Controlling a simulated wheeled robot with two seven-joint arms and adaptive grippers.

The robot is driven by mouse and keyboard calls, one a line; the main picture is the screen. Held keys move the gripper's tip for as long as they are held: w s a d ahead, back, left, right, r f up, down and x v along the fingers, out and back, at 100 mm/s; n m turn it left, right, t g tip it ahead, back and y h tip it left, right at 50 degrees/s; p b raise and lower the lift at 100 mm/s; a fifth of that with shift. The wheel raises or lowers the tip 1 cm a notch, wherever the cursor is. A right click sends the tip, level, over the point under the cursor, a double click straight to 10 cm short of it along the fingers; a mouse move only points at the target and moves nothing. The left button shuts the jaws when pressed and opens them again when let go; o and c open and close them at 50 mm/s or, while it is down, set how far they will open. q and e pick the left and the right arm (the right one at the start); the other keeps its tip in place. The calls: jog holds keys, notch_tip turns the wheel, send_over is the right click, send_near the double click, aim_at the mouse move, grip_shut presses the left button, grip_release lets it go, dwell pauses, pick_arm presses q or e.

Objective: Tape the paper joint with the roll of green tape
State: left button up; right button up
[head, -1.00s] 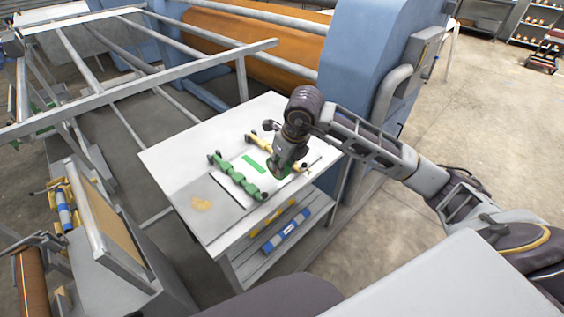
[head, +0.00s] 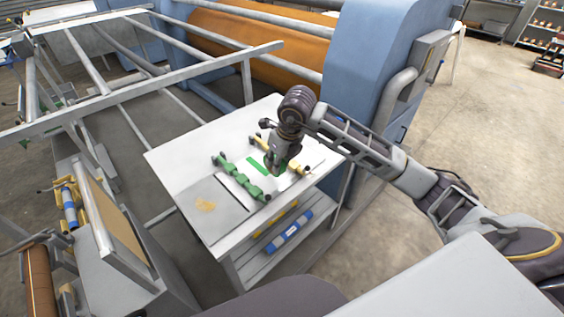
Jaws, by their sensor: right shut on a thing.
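White paper (head: 234,186) lies on the white table (head: 168,160) between a green bar-like clamp (head: 240,178) and a yellow one (head: 293,165). A short green strip (head: 257,165) lies on the paper between the clamps. My right gripper (head: 272,168) points down over the paper, just right of the strip. It is shut on the roll of green tape (head: 275,170), of which only a little green shows by the fingertips. The gripper hides most of the roll, and I cannot tell whether the roll touches the paper. My left gripper is out of view.
A grey plate (head: 208,208) with a tan patch lies at the table's front left. A blue roll (head: 290,232) lies on the shelf below. A blue press housing (head: 365,60) stands behind my right arm. Metal rails (head: 150,88) run at the left.

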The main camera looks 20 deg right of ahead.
jog(key=shift+w+a+f+b, duration=0.25)
jog(key=shift+w+a+f, duration=0.25)
jog(key=shift+w, duration=0.7)
jog(key=shift+w+a+f+b, duration=0.35)
jog(key=shift+w+f, duration=0.25)
jog(key=shift+w, duration=0.55)
jog(key=shift+w+a+f+b, duration=0.2)
jog(key=shift+w+a+f, duration=0.3)
jog(key=shift+w, duration=0.7)
jog(key=shift+f+b, duration=0.3)
jog(key=shift+f, duration=0.1)
jog(key=shift+s+d, duration=0.15)
jog(key=shift+s, duration=0.05)
jog(key=shift+s+d, duration=0.1)
jog(key=shift+s, duration=0.2)
jog(key=shift+s+f, duration=0.1)
jog(key=shift+s, duration=0.1)
jog(key=shift+s+d, duration=0.2)
jog(key=shift+s, duration=0.2)
dwell(0.5)
jog(key=shift+s+d+b, duration=0.3)
jog(key=shift+s+b, duration=0.1)
jog(key=shift+s, duration=0.35)
jog(key=shift+s+d+b, duration=0.25)
jog(key=shift+s+b, duration=0.15)
jog(key=shift+s, duration=0.35)
dwell(1.0)
